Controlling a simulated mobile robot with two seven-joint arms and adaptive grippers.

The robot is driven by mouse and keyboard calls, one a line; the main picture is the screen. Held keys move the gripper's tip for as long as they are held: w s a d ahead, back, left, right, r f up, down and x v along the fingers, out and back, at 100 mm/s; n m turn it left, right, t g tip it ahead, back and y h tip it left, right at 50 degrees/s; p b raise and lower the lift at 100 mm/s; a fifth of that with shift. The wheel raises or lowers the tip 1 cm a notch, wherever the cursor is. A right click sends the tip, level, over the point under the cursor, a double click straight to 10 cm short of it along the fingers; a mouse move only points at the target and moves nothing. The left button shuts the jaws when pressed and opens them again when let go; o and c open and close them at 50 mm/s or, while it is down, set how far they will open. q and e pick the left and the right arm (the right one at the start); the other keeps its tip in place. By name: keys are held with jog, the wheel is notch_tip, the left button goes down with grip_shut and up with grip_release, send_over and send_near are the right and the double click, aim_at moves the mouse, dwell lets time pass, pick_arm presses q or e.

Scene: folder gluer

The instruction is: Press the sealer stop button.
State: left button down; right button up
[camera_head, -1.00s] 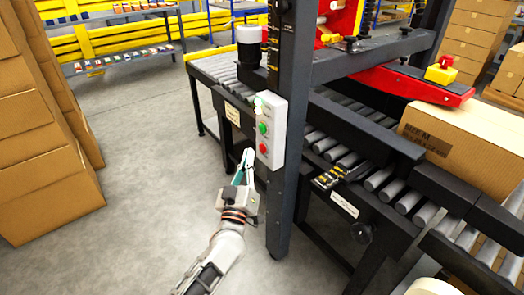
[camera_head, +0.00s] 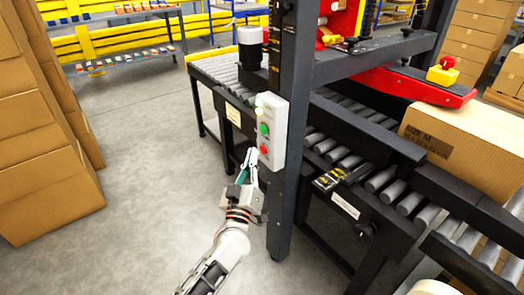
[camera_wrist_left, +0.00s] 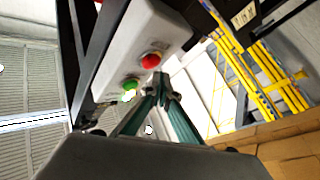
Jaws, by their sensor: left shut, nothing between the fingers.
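The control box (camera_head: 272,133) is a light grey panel on the dark upright post of the sealer. It carries a white lamp or button on top, a green button (camera_head: 264,129) in the middle and a red button (camera_head: 264,149) at the bottom. My left gripper (camera_head: 251,153) is shut and empty, its fingertips close beside the red button. In the left wrist view the red button (camera_wrist_left: 151,61) is just beyond the closed fingertips (camera_wrist_left: 160,78), with the green button (camera_wrist_left: 130,84) to its left. I cannot tell whether the tips touch the red button. My right gripper is out of view.
The dark post (camera_head: 290,190) stands right behind the box. The roller conveyor (camera_head: 380,178) runs to the right, with a cardboard box (camera_head: 470,145) on it. Stacked cartons (camera_head: 50,190) stand at the left. The floor (camera_head: 150,170) between is clear.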

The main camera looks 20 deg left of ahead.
pick_arm(q)
jog(key=shift+w, duration=0.1)
dwell(0.6)
jog(key=shift+w+d, duration=0.3)
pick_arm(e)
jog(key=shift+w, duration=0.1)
pick_arm(q)
jog(key=shift+w+d, duration=0.15)
jog(key=shift+w, duration=0.05)
dwell(0.5)
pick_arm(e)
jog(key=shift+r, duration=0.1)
pick_arm(q)
jog(key=shift+s+a+p, duration=0.4)
jog(key=shift+s+a, duration=0.05)
jog(key=shift+s, duration=0.15)
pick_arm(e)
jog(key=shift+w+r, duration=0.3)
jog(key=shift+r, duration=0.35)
